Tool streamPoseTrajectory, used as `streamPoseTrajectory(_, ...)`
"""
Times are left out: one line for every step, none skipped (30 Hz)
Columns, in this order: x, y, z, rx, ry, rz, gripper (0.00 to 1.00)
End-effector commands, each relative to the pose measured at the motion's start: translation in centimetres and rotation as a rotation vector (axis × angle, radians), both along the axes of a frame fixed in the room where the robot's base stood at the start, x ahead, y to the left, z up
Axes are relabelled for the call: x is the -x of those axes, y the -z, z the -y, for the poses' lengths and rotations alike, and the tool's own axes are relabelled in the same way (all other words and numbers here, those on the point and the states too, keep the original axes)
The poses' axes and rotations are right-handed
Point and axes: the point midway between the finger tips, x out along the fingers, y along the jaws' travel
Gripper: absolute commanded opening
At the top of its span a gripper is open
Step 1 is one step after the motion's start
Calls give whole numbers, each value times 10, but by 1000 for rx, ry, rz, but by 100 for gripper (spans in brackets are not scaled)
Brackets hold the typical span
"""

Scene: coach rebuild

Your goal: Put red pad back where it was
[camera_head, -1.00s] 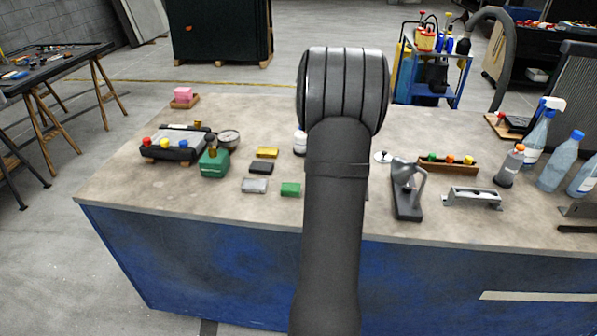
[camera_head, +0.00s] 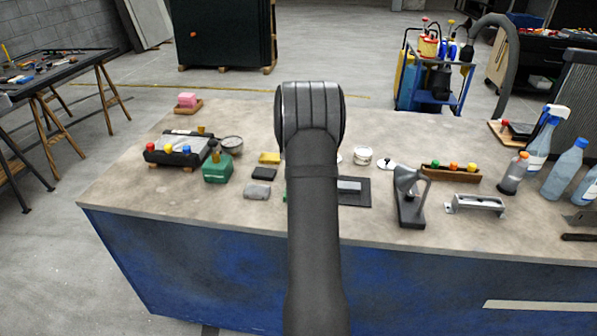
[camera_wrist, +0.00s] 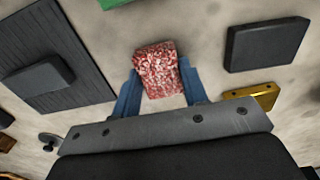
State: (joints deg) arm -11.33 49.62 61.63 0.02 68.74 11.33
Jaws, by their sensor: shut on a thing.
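The red pad (camera_wrist: 157,62), mottled red and white, is between the two blue fingers of my gripper (camera_wrist: 161,78) in the wrist view. The fingers are shut on its sides. The wrist view looks down on the bench with the pad in front of it; how high the pad is cannot be told. In the head view my arm hides my gripper and the red pad. A yellow pad (camera_head: 269,158), a black pad (camera_head: 264,173) and a grey pad (camera_head: 257,191) lie left of my arm. The green pad (camera_wrist: 105,3) shows at the wrist view's top edge.
A dark plate with a grey piece (camera_head: 360,191) lies right of my arm. Beyond it are a black stand (camera_head: 409,200), a grey bracket (camera_head: 476,203) and bottles (camera_head: 563,165). A green container (camera_head: 217,168) and a black tray (camera_head: 172,157) stand at left. The bench's front left is clear.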

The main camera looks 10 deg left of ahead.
Motion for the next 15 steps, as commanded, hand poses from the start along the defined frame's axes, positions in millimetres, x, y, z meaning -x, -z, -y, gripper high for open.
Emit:
streamPoseTrajectory(0,2,0,0,0,1,18)
streamPoseTrajectory(0,2,0,0,0,2,18)
streamPoseTrajectory(0,2,0,-1,0,2,18)
streamPoseTrajectory(0,2,0,-1,0,2,18)
streamPoseTrajectory(0,2,0,0,0,2,18)
streamPoseTrajectory(0,2,0,0,0,2,18)
streamPoseTrajectory(0,2,0,0,0,1,18)
streamPoseTrajectory(0,2,0,0,0,1,18)
streamPoseTrajectory(0,3,0,0,0,1,18)
streamPoseTrajectory(0,4,0,0,0,1,18)
streamPoseTrajectory(0,5,0,0,0,1,18)
streamPoseTrajectory(0,5,0,0,0,1,46)
streamPoseTrajectory(0,5,0,0,0,1,51)
streamPoseTrajectory(0,5,0,0,0,1,57)
streamPoseTrajectory(0,5,0,0,0,1,62)
